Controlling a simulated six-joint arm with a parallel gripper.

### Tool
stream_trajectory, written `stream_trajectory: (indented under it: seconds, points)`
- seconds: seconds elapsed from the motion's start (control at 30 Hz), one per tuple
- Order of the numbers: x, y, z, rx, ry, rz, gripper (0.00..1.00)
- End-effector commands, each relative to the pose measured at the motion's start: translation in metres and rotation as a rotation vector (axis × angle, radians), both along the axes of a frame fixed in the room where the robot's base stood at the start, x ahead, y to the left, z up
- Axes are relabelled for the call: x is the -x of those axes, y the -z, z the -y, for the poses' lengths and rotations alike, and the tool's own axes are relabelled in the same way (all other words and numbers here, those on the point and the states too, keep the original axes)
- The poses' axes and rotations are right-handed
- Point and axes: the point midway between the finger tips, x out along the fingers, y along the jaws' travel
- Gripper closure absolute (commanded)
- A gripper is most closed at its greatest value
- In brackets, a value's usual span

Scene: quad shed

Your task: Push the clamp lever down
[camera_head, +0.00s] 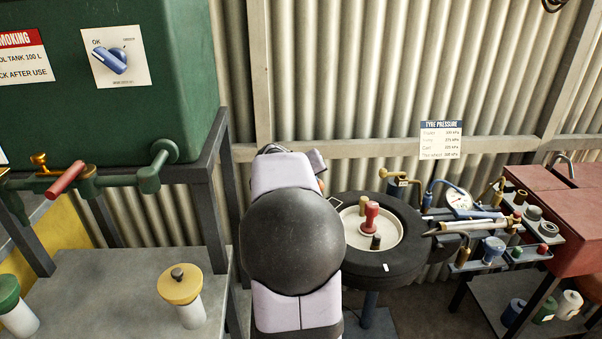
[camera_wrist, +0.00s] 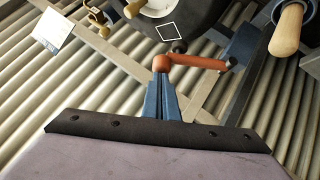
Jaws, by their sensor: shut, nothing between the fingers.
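An orange-red lever (camera_wrist: 197,62), which looks like the clamp lever, shows in the wrist view just beyond my fingers. It has a rounded end at the left, and its arm runs right toward a dark blue bracket (camera_wrist: 240,46). My gripper (camera_wrist: 163,76) is shut and empty, its blue fingers side by side. The fingertips overlap the lever's rounded end in the picture; I cannot tell whether they touch. In the head view my arm hides the gripper and most of the lever; a small orange patch (camera_head: 321,185) shows at the arm's right edge.
A black tyre (camera_head: 408,250) on a stand, with a red-handled tool (camera_head: 371,214) at its middle, is right of my arm. A tool rack (camera_head: 490,235) is farther right. A green tank (camera_head: 100,90) and grey bench (camera_head: 110,300) are at left. Corrugated wall stands behind.

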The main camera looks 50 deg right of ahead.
Motion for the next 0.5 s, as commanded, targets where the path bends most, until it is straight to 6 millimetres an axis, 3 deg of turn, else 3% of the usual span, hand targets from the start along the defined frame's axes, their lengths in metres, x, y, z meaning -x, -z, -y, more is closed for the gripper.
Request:
stream_trajectory:
  seconds: [0.5]
  points:
    - [0.021,0.025,0.021,-0.123,0.000,0.120,1.00]
